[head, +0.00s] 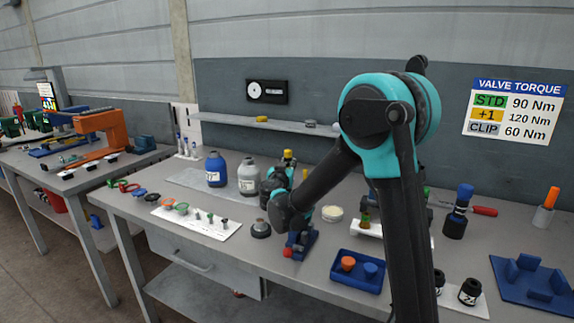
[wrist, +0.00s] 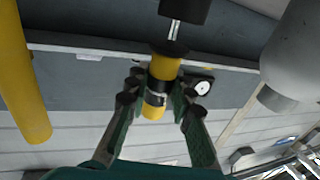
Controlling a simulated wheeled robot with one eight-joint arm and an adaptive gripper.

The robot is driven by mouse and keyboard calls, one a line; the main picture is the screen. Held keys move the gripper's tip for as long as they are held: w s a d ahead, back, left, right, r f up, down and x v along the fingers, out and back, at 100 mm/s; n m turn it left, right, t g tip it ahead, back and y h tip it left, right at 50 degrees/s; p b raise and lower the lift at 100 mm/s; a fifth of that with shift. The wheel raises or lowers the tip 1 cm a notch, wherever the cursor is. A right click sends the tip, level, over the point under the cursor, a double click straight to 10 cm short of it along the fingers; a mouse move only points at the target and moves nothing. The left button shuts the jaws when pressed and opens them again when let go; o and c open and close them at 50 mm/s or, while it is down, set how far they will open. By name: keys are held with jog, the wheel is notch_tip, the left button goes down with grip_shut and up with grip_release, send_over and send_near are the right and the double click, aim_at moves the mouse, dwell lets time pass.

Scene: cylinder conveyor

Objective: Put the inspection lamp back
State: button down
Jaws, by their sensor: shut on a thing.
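The inspection lamp (wrist: 155,108) appears to be the yellow cylinder with black bands in the wrist view. My gripper (wrist: 162,95) is shut on it, with green and black fingers on both sides of its banded middle. A dark flared part and a short metal pin join its top in the picture to a black block (wrist: 184,10); whether the block belongs to the lamp I cannot tell. In the head view the lamp's yellow end (head: 288,155) shows above my gripper (head: 286,168), over the bench behind the blue stand (head: 300,243). My dark wrist hides most of the lamp there.
A blue bottle (head: 215,169) and a grey bottle (head: 248,176) stand left of my gripper. A yellow post (wrist: 28,75) is close by in the wrist view. A blue tray (head: 345,284) and a white dish (head: 332,213) are to the right. A shelf (head: 275,123) runs behind.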

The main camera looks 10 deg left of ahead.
aim_at(287, 154)
jog(key=shift+s+a+r, duration=0.1)
jog(key=shift+r, duration=1.05)
jog(key=shift+a+r, duration=0.1)
jog(key=shift+r, duration=1)
jog(key=shift+w+t, duration=0.25)
jog(key=shift+t, duration=0.05)
jog(key=shift+s, duration=0.3)
dwell(0.4)
jog(key=shift+f, duration=3.3)
jog(key=c, duration=1.3)
grip_release()
jog(key=shift+o, duration=0.2)
jog(key=shift+r, duration=3)
